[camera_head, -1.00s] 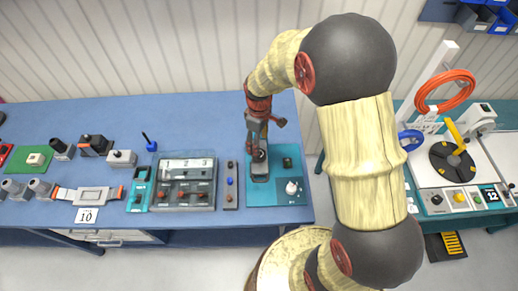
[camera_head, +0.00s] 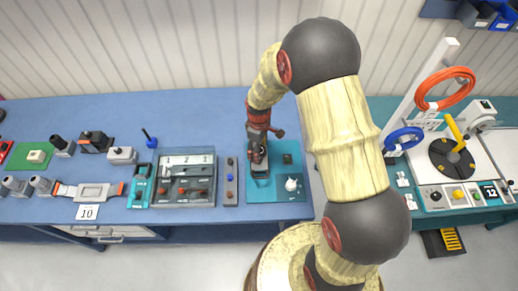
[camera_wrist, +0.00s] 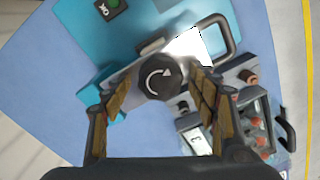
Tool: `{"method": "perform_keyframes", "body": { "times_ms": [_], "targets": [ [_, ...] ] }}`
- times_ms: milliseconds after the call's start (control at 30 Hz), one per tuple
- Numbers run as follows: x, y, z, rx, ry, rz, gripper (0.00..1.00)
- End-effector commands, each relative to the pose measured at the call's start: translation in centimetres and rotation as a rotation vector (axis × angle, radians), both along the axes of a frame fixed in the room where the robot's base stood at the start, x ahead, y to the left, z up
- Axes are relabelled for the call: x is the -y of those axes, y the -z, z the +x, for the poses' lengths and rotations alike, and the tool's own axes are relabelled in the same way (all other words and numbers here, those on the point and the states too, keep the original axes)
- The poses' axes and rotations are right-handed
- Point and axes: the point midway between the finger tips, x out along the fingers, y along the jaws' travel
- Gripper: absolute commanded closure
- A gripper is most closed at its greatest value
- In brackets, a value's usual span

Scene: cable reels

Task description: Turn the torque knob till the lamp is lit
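A dark round knob with a white curved arrow (camera_wrist: 158,76) sits on a light-grey device in the wrist view. My gripper (camera_wrist: 158,88) is open, with one finger on either side of the knob; whether either finger touches it I cannot tell. In the head view my gripper (camera_head: 257,152) is low over the device (camera_head: 260,172) on the teal mat (camera_head: 270,195), hiding most of it.
A grey loop handle (camera_wrist: 228,32) stands beside the knob. Left of the mat are a narrow button strip (camera_head: 230,182) and a numbered case (camera_head: 187,180). A small white object (camera_head: 292,184) stands on the mat's right. The bench behind is clear.

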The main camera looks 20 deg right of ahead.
Motion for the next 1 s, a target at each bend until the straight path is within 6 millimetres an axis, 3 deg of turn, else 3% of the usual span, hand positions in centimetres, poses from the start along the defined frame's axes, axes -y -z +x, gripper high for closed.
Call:
{"method": "perform_keyframes", "body": {
  "times_ms": [700, 1000],
  "targets": [
    [0.0, -0.04, 0.01, 0.0, 0.0, 0.0, 0.83],
    [0.01, -0.01, 0.02, 0.0, 0.032, 0.0, 0.84]
  ]
}}
